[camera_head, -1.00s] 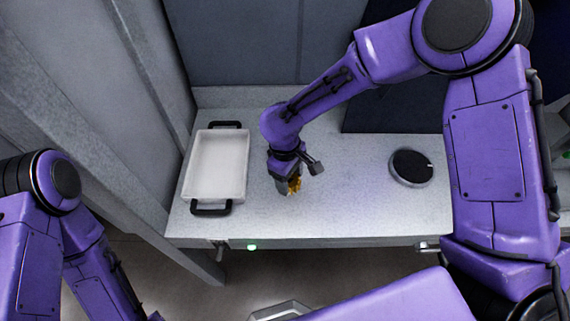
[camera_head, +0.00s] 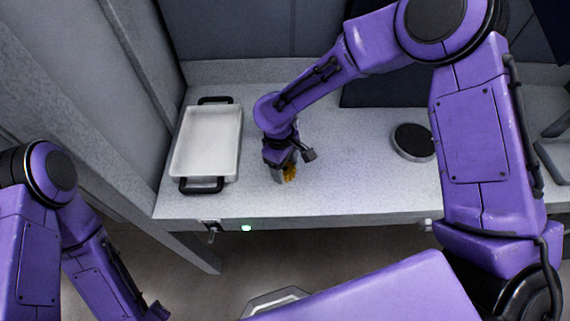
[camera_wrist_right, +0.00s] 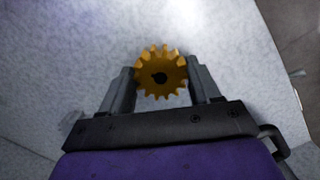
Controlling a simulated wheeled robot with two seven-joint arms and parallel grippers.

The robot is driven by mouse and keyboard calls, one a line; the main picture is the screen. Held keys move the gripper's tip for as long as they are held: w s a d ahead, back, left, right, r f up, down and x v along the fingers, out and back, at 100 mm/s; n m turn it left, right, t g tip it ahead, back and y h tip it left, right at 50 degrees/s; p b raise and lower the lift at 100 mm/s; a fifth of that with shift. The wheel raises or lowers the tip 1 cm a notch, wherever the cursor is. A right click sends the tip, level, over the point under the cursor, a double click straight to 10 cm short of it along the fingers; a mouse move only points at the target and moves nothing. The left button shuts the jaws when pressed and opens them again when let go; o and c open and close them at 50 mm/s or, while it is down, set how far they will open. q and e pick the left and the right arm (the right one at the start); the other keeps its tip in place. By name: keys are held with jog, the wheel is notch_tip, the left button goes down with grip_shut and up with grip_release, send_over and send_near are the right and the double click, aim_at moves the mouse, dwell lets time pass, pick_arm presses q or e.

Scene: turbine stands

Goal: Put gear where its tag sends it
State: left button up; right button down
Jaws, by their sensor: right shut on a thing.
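The gear (camera_wrist_right: 161,75) is orange-yellow and toothed, with a dark centre hole, and shows face-on in the right wrist view. My right gripper (camera_wrist_right: 160,88) is shut on it, one finger at each side. No tag can be made out. My left arm is at the lower left in the head view; its gripper is not clearly shown.
The white tray (camera_head: 206,143) with black handles stands empty at the bench's left. A round black-topped disc (camera_head: 413,141) sits to the right. A wall closes the back; a green light (camera_head: 246,228) marks the front edge.

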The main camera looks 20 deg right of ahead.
jog(key=shift+s+f, duration=0.1)
jog(key=shift+f, duration=0.15)
grip_release()
jog(key=r+p, duration=0.4)
jog(key=p, duration=0.1)
jog(key=r+p, duration=0.3)
jog(key=shift+w+a, duration=0.3)
dwell(0.5)
jog(key=shift+f, duration=0.1)
